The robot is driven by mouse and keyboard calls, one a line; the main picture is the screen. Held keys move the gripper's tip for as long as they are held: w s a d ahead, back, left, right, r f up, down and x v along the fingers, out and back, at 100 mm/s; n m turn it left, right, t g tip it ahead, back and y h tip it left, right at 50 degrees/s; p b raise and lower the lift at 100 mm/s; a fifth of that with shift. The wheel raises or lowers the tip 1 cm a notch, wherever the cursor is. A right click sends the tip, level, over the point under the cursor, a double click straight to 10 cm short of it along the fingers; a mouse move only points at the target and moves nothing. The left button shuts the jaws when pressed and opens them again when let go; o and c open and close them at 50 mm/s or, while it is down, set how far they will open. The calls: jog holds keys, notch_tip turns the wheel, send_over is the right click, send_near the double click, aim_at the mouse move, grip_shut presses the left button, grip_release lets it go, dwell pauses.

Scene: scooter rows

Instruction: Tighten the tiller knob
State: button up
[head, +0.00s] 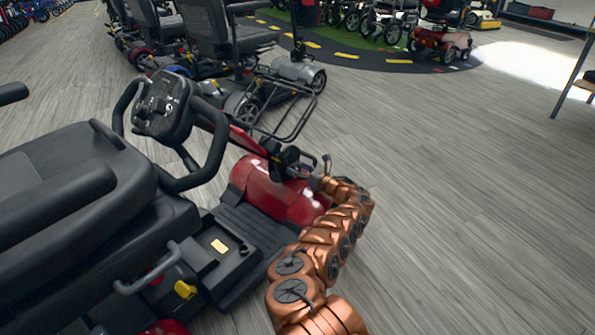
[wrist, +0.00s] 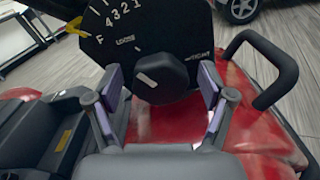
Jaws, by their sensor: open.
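In the wrist view a round black knob (wrist: 162,78) with a white pointer mark sits on a black dial plate (wrist: 140,35) marked F, 4, 3, 2, 1. My gripper (wrist: 161,80) is open, one finger on each side of the knob, with a visible gap on both sides. In the head view the scooter's tiller (head: 165,108) with its looped handles leans over the seat side. My copper arm ends low at the tiller's base, by the red front cover (head: 275,190). The gripper and knob are too small to make out there.
The scooter's black seat (head: 70,190) and floorboard (head: 245,225) lie left of my arm. Another scooter with a front bumper bar (head: 290,110) stands close behind. More scooters line the back. The grey wood floor (head: 470,210) to the right is clear.

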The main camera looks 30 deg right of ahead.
jog(key=shift+c, duration=0.3)
jog(key=c, duration=1.1)
jog(key=m+p, duration=0.3)
jog(key=m, duration=0.1)
jog(key=shift+d+m, duration=0.1)
jog(key=shift+m, duration=0.2)
jog(key=m+p, duration=0.2)
jog(key=m, duration=0.3)
jog(key=shift+f+p, duration=0.1)
jog(key=shift+p, duration=0.3)
jog(key=m+p, duration=0.1)
jog(key=m, duration=0.4)
jog(key=shift+f+p, duration=0.15)
jog(key=shift+p, duration=0.25)
jog(key=m, duration=0.2)
jog(key=m+p, duration=0.1)
jog(key=m, duration=0.1)
jog(key=shift+f+m, duration=0.2)
jog(key=shift+m, duration=0.2)
